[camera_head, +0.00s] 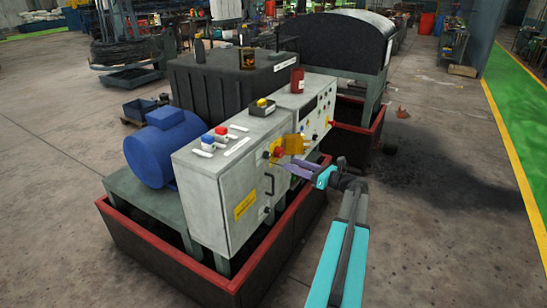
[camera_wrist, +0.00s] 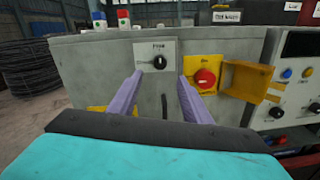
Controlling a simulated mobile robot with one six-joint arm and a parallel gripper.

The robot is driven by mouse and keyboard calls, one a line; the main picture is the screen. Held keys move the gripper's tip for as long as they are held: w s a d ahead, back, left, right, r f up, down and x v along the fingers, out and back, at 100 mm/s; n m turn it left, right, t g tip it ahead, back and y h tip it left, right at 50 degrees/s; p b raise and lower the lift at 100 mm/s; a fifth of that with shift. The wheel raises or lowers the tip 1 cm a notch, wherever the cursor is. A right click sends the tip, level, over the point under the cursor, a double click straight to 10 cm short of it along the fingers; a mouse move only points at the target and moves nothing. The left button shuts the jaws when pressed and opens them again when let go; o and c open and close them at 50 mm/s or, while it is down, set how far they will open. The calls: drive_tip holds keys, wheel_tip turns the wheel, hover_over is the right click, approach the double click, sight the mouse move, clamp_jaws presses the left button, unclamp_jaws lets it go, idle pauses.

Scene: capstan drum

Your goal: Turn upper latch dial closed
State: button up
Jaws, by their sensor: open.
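A black round dial (camera_wrist: 159,62) sits on a white plate on the grey cabinet front in the wrist view. I take it for the upper latch dial; the lettering above it is small and blurred.
A red emergency button (camera_wrist: 205,77) on a yellow plate and an open yellow flap (camera_wrist: 244,80) are right of the dial, close to the right finger. A black handle (camera_head: 269,184) is on the cabinet door. A red-rimmed tray (camera_head: 160,246) surrounds the machine base.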

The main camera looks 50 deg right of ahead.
sight(269, 156)
drive_tip(key=w+p, duration=0.1)
drive_tip(key=w, duration=0.2)
drive_tip(key=w+a+p, duration=0.1)
drive_tip(key=w, duration=0.3)
drive_tip(key=w+a+p, duration=0.1)
drive_tip(key=w, duration=0.2)
drive_tip(key=shift+w, duration=0.3)
drive_tip(key=c, duration=1)
drive_tip(key=shift+c, duration=0.2)
